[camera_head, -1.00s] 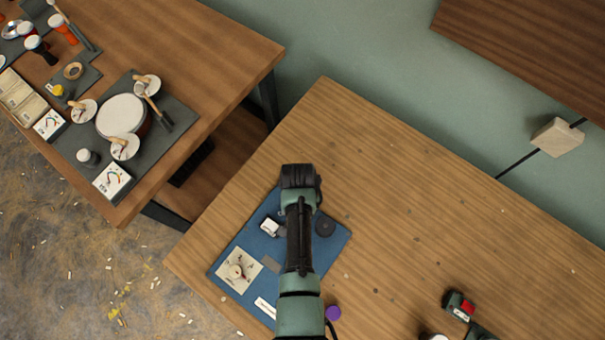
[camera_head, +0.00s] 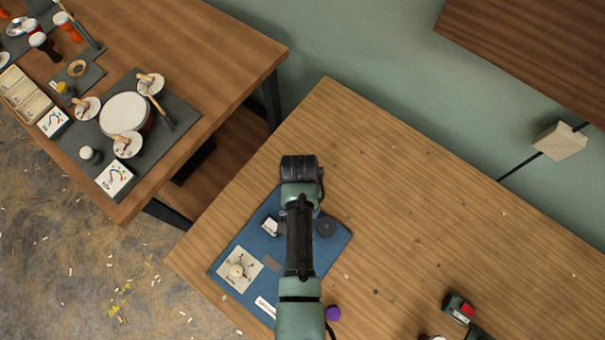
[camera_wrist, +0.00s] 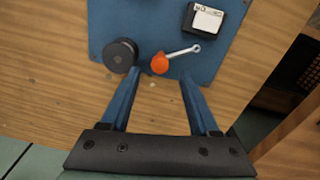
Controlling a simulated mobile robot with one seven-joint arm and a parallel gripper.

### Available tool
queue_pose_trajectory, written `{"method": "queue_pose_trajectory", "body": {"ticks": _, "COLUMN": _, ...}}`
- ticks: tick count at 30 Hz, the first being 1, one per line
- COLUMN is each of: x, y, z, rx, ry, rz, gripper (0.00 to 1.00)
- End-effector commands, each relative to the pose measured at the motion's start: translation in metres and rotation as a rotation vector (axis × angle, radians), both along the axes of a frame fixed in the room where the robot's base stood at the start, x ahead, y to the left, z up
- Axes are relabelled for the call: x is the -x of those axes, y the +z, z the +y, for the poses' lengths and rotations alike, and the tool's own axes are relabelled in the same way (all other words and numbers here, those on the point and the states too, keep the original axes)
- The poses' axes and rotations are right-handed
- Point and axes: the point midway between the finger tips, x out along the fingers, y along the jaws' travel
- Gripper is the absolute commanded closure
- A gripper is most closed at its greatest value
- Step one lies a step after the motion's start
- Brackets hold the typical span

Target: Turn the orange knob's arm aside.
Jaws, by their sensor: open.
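In the wrist view the orange knob (camera_wrist: 160,63) stands on the blue mat (camera_wrist: 140,22). Its light metal arm (camera_wrist: 184,51) points to the upper right and ends in a small ring. My gripper (camera_wrist: 160,76) is open, with its two blue fingers apart and the knob near the gap between their tips. I cannot tell how high the fingers are above the mat. In the head view my own arm covers the knob; the blue mat (camera_head: 232,284) shows around it.
A black round disc (camera_wrist: 120,55) stands close to the left fingertip. A small black box with a white label (camera_wrist: 206,19) lies beyond the knob's arm. In the head view a cream dial plate (camera_head: 240,268) and a purple knob (camera_head: 333,313) are nearby. The wooden table (camera_head: 400,200) is mostly clear to the right.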

Motion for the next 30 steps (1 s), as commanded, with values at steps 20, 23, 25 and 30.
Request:
{"method": "queue_pose_trajectory", "body": {"ticks": 20, "x": -0.002, "y": 0.093, "z": 0.003, "rx": 0.0, "ry": 0.0, "rz": -0.002, "gripper": 0.38}}
{"method": "queue_pose_trajectory", "body": {"ticks": 23, "x": -0.002, "y": 0.094, "z": 0.003, "rx": 0.0, "ry": 0.0, "rz": -0.001, "gripper": 0.38}}
{"method": "queue_pose_trajectory", "body": {"ticks": 25, "x": -0.002, "y": 0.094, "z": 0.003, "rx": 0.0, "ry": 0.0, "rz": -0.001, "gripper": 0.38}}
{"method": "queue_pose_trajectory", "body": {"ticks": 30, "x": -0.002, "y": 0.093, "z": 0.003, "rx": 0.0, "ry": 0.0, "rz": -0.001, "gripper": 0.38}}
